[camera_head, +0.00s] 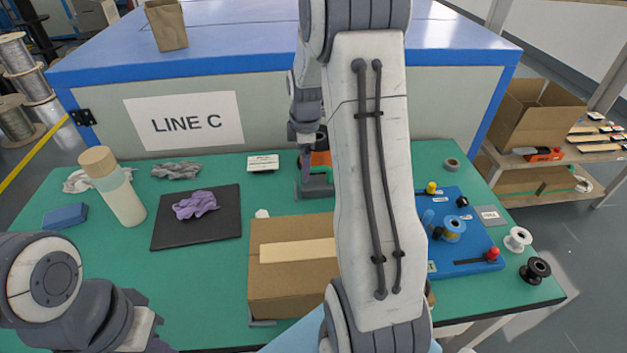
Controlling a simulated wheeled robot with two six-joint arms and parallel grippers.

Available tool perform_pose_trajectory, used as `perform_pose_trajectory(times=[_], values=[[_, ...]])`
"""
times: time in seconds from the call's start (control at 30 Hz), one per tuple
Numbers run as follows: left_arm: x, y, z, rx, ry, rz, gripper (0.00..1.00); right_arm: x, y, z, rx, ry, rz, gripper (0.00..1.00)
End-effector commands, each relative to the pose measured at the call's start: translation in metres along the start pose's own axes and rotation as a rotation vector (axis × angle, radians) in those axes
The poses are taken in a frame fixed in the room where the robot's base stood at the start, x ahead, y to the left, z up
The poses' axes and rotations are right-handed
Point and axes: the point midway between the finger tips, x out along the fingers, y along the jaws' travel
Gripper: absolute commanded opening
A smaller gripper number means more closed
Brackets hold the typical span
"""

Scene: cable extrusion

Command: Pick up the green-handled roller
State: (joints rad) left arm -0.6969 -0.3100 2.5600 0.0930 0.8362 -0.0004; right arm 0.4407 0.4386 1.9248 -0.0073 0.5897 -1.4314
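I cannot make out the green-handled roller; my raised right arm hides the middle of the table. Past that arm, its wrist hangs toward the far part of the table, just above a small orange and dark grey object (318,162). The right fingers are too small and covered to tell whether they are open or shut, or hold anything. My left arm is at the lower left corner, and its fingertips are not clearly shown there.
A cardboard box (280,294) stands front centre. A black mat (195,233) with a purple cloth (195,204) and a bottle (117,194) are left. A blue fixture (470,266) with spools is right. The blue-edged LINE C cabinet (265,105) closes the back.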

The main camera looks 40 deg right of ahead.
Motion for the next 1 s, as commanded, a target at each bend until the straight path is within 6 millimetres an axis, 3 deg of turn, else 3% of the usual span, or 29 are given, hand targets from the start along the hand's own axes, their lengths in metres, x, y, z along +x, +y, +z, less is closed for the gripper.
perform_pose_trajectory(times=[0.03, 0.1, 0.2, 0.4, 1.0], values=[[0.001, 0.0, 0.0, 0.0, 0.0, 0.0, 0.0, 0.007, 0.007, 0.015, -0.005, -0.008, 0.003, 1.0], [0.002, 0.0, 0.0, 0.0, 0.0, 0.0, 0.0, 0.014, 0.011, 0.028, -0.018, -0.014, 0.005, 1.0], [0.002, 0.0, 0.0, 0.0, 0.0, 0.0, 0.0, 0.027, 0.014, 0.034, -0.027, -0.017, 0.005, 1.0], [0.001, 0.0, 0.0, 0.0, 0.0, 0.0, 0.0, 0.057, 0.014, 0.034, -0.027, -0.017, 0.006, 1.0], [-0.006, 0.0, 0.0, 0.0, 0.0, 0.0, 0.0, 0.117, 0.018, 0.035, -0.026, -0.017, 0.009, 1.0]])
